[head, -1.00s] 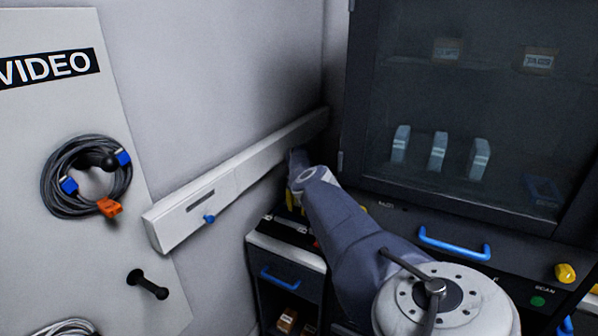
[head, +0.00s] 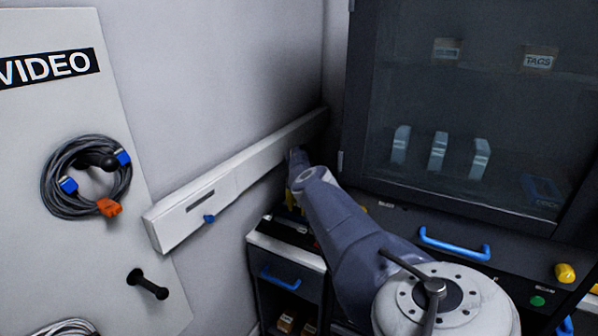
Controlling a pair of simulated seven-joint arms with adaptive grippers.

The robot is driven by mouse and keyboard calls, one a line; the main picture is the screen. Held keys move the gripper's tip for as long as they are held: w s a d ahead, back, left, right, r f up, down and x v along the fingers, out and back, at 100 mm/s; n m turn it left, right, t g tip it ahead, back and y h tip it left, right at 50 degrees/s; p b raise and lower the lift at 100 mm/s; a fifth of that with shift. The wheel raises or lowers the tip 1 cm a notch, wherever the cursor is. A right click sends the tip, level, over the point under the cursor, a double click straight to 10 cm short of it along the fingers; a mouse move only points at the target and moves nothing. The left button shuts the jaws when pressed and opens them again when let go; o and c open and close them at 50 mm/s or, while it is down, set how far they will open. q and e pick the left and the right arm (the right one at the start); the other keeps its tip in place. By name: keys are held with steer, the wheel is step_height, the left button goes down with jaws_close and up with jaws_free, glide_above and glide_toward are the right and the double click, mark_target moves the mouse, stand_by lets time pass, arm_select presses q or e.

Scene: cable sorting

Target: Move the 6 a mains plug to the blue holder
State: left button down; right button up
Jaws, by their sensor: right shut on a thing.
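My right arm reaches from the lower right towards the corner by the white wall rail. My right gripper (head: 294,190) is at its far end, low by the rail and above the dark drawer unit, mostly hidden by my own arm. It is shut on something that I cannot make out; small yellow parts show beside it. I cannot pick out the 6 a mains plug. No blue holder is clear; a small blue peg (head: 209,219) sticks out of the white rail (head: 240,175). My left gripper is not in view.
A grey cable coil (head: 75,208) with blue and orange connectors hangs on the VIDEO panel (head: 40,120) at left, above an empty black peg (head: 148,285). A dark glass cabinet (head: 352,120) stands behind. Blue handles (head: 454,245) and a yellow knob (head: 565,273) stick out at right.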

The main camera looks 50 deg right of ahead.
steer(key=shift+w+r, duration=0.1)
steer(key=shift+r, duration=0.8)
stand_by(1.6)
steer(key=shift+d+r, duration=0.3)
stand_by(0.9)
steer(key=o, duration=1.8)
steer(key=shift+s+d+r, duration=0.3)
steer(key=shift+s+r, duration=0.05)
steer(key=shift+r, duration=0.2)
steer(key=shift+w+a+r, duration=0.1)
steer(key=shift+a+r, duration=0.1)
steer(key=shift+r, duration=0.1)
steer(key=shift+w+a+r, duration=0.1)
steer(key=shift+a+r, duration=0.05)
steer(key=shift+r, duration=2.25)
